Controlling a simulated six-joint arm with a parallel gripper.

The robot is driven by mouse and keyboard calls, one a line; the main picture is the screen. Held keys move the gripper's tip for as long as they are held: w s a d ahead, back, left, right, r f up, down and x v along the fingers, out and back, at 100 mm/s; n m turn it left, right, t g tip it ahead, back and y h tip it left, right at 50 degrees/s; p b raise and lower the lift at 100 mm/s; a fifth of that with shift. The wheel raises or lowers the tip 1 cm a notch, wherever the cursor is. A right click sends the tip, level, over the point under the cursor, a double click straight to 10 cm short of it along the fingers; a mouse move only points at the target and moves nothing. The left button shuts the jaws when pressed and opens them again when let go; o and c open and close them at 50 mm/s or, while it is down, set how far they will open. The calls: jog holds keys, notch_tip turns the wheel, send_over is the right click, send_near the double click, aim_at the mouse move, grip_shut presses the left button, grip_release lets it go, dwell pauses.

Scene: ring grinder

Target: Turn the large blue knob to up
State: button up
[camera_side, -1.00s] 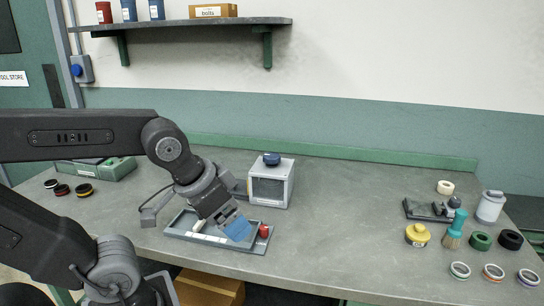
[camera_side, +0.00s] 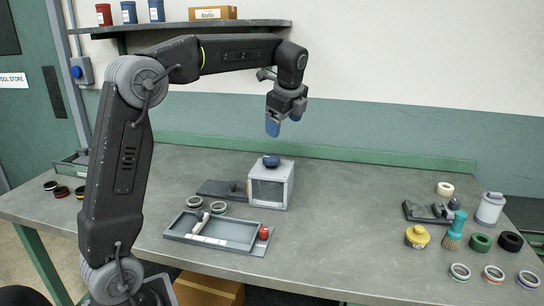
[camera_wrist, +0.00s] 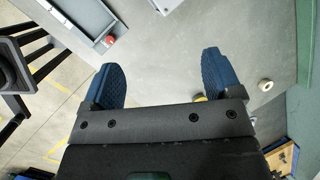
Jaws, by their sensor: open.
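The large blue knob (camera_side: 271,160) sits on top of a grey-white box-shaped machine (camera_side: 286,185) with a dark front panel, near the middle of the bench. I cannot tell which way the knob points. My gripper (camera_side: 284,124) hangs above the knob and slightly to its right in the side view, with its blue fingertips pointing down. It is clear of the knob. In the wrist view my gripper (camera_wrist: 165,82) has its two blue fingers wide apart with nothing between them. The knob does not show clearly in the wrist view.
A grey tray (camera_side: 240,250) with a red button (camera_side: 264,233) lies in front of the machine, with two rings (camera_side: 218,209) behind it. Rings, a brush (camera_side: 454,230) and a yellow pot (camera_side: 417,236) stand at the right. A shelf (camera_side: 190,26) hangs on the wall. The bench's right middle is clear.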

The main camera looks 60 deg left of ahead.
aim_at(271, 157)
jog(key=w+a+f+m+g, duration=0.2)
jog(key=w+a+f+m, duration=0.15)
jog(key=a, duration=0.45)
jog(key=shift+t+y, duration=0.3)
jog(key=shift+y, duration=0.1)
jog(key=x, duration=1.3)
jog(key=shift+w+d+f, duration=0.1)
jog(key=shift+w+d, duration=0.15)
jog(key=shift+c, duration=0.4)
jog(key=c, duration=0.8)
jog(key=shift+c, duration=0.2)
